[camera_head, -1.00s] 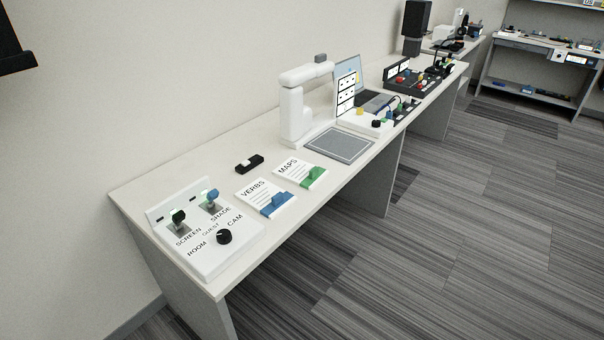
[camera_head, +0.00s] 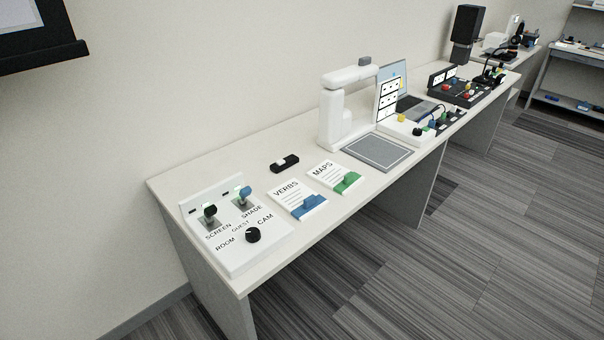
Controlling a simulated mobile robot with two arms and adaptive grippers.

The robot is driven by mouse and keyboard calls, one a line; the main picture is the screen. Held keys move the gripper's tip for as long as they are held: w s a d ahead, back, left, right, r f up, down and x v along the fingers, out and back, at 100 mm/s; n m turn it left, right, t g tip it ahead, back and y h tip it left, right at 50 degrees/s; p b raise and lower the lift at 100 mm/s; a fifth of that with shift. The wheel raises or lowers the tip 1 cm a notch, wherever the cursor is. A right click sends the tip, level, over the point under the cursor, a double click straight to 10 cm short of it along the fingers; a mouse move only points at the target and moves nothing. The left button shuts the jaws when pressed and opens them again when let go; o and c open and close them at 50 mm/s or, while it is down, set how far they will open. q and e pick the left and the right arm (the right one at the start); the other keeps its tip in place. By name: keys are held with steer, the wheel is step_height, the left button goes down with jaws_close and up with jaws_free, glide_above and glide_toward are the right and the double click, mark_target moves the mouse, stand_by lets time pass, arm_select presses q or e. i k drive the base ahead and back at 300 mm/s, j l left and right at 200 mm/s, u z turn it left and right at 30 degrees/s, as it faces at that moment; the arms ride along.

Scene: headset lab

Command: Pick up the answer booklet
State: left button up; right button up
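Two white booklets lie flat on the long light table (camera_head: 190,172). One is labelled VERBS (camera_head: 287,191) and has a blue tab or clip (camera_head: 309,206) at its front edge. The other is labelled MAPS (camera_head: 325,171), lies just right of it and has a green tab (camera_head: 347,182). No label reading "answer" is legible, so I cannot tell which is the answer booklet. Neither of my grippers is in view.
Left of the booklets is a white control panel (camera_head: 228,262) with switches and a black knob (camera_head: 253,235). A small black device (camera_head: 285,163) lies behind them. A white document-camera arm (camera_head: 331,115) and grey pad (camera_head: 377,152) are to the right. Striped floor (camera_head: 470,250) in front is clear.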

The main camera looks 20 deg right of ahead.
mark_target(341, 179)
steer(key=i+l+u, duration=0.15)
steer(key=l+u, duration=0.25)
steer(key=l, duration=0.6)
steer(key=l+u, duration=0.45)
steer(key=l, duration=0.5)
